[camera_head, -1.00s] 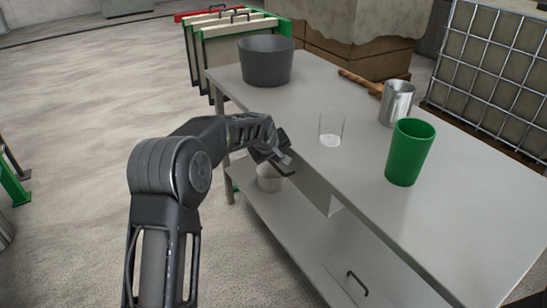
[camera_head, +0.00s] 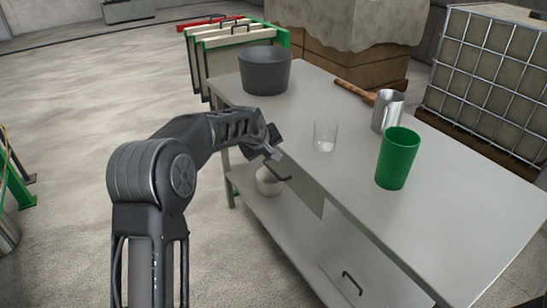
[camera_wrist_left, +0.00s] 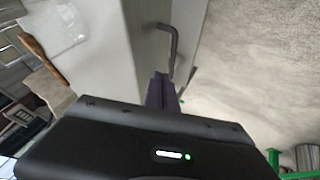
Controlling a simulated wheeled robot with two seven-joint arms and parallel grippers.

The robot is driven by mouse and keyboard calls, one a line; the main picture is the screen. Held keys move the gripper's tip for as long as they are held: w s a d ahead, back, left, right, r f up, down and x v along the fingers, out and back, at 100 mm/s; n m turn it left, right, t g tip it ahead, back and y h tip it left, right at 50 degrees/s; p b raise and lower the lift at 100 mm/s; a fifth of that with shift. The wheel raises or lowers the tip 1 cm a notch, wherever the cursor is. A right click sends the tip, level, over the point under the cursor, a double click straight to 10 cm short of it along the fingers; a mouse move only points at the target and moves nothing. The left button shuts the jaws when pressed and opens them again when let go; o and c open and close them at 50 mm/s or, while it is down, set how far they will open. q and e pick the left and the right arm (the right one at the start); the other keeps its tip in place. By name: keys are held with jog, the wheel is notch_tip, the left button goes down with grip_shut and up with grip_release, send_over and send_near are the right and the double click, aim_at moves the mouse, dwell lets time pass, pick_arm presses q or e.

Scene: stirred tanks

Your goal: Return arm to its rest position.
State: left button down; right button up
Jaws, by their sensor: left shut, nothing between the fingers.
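My left arm comes in from the left in the head view. Its gripper (camera_head: 272,152) is beside the near left edge of the metal table (camera_head: 440,230), outside the tabletop and close to a dark drawer handle. In the left wrist view the dark gripper fingers (camera_wrist_left: 162,92) are together with nothing between them. The handle (camera_wrist_left: 171,45) shows just beyond the fingertips; I cannot tell whether they touch. My right gripper is not in view.
The table holds a dark pot (camera_head: 265,72), a clear glass (camera_head: 325,137), a metal cup (camera_head: 388,112), a wooden-handled tool (camera_head: 352,91) and a green cup (camera_head: 397,158). A pale round vessel (camera_head: 269,180) stands on the lower shelf.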

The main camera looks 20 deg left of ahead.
pick_arm(q)
jog(key=shift+s+r, duration=0.3)
jog(key=shift+s, duration=0.05)
jog(key=shift+a, duration=0.1)
